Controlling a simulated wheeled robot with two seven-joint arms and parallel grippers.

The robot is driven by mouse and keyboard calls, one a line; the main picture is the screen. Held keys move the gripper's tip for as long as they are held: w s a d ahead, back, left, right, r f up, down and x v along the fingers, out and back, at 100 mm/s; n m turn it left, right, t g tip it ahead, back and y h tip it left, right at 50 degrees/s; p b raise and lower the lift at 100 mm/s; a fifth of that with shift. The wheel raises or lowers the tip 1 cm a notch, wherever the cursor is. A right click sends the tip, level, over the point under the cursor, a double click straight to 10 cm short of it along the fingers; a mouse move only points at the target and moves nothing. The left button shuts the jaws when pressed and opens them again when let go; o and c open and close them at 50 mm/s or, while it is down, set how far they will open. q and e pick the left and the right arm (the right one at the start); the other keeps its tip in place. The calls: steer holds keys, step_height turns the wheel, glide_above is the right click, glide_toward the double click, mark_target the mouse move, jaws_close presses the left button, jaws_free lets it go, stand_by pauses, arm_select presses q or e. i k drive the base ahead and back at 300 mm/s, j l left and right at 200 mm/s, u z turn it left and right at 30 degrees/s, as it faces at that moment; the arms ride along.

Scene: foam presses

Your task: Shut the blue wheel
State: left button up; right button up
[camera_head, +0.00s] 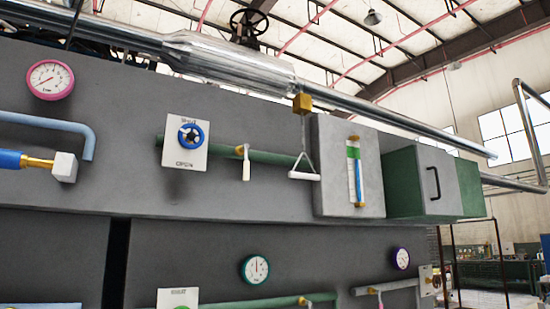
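The blue wheel (191,136) is a small round valve handwheel with a dark and white centre. It sits on a white plate (186,158) on the grey wall panel, left of the middle of the head view. The plate has a label above the wheel that seems to read SHUT and one below that seems to read OPEN. A green pipe (270,156) runs out from the plate to both sides. Neither of my grippers shows in the head view.
A white lever (246,168) and a hanging white pull handle (304,174) are right of the wheel. A pink gauge (50,80) and blue pipe (50,122) are left. A grey gauge box (330,195) and green cabinet (402,185) stand out at right.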

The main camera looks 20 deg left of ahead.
mark_target(191, 136)
steer(key=i+l, duration=0.1)
steer(key=i, duration=0.45)
steer(key=i+l, duration=0.1)
steer(key=i, duration=0.45)
steer(key=u, duration=2.05)
